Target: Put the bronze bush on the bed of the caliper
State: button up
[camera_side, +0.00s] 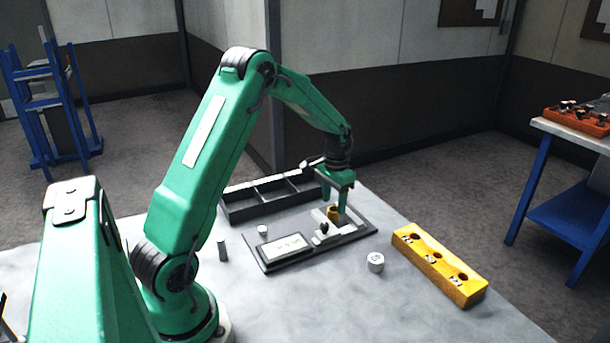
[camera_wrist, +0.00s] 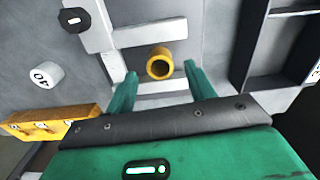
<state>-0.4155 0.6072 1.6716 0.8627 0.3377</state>
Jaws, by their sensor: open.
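The bronze bush (camera_side: 333,213) is a small yellow-brown ring standing upright at the light grey caliper (camera_side: 338,232) on a dark base plate. In the wrist view the bush (camera_wrist: 160,66) shows its open bore, with pale caliper bars (camera_wrist: 150,36) around it. My gripper (camera_side: 334,204) is open, pointing down, its green fingers at the bush. In the wrist view my gripper (camera_wrist: 160,72) has one finger on each side of the bush, with visible gaps. I cannot tell whether the bush's underside rests on the caliper bed.
A yellow block with holes (camera_side: 438,265) and a white round weight (camera_side: 376,262) lie to the right. A dark divided tray (camera_side: 240,213) is behind, a small grey cylinder (camera_side: 222,249) left. A white panel (camera_side: 284,248) lies on the base plate. The front tabletop is clear.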

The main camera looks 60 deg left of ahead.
aim_at(334, 210)
notch_tip(334, 210, up, 9)
jog(key=shift+f, duration=0.2)
dwell(0.7)
jog(key=s+d+r+t, duration=0.3)
jog(key=s+d+r, duration=0.75)
jog(key=d, duration=0.25)
jog(key=s+d+t, duration=0.2)
jog(key=s+d, duration=0.5)
jog(key=s, duration=0.5)
jog(key=shift+s+r+m+t, duration=0.2)
jog(key=shift+r+m+t, duration=0.1)
jog(key=shift+m, duration=0.1)
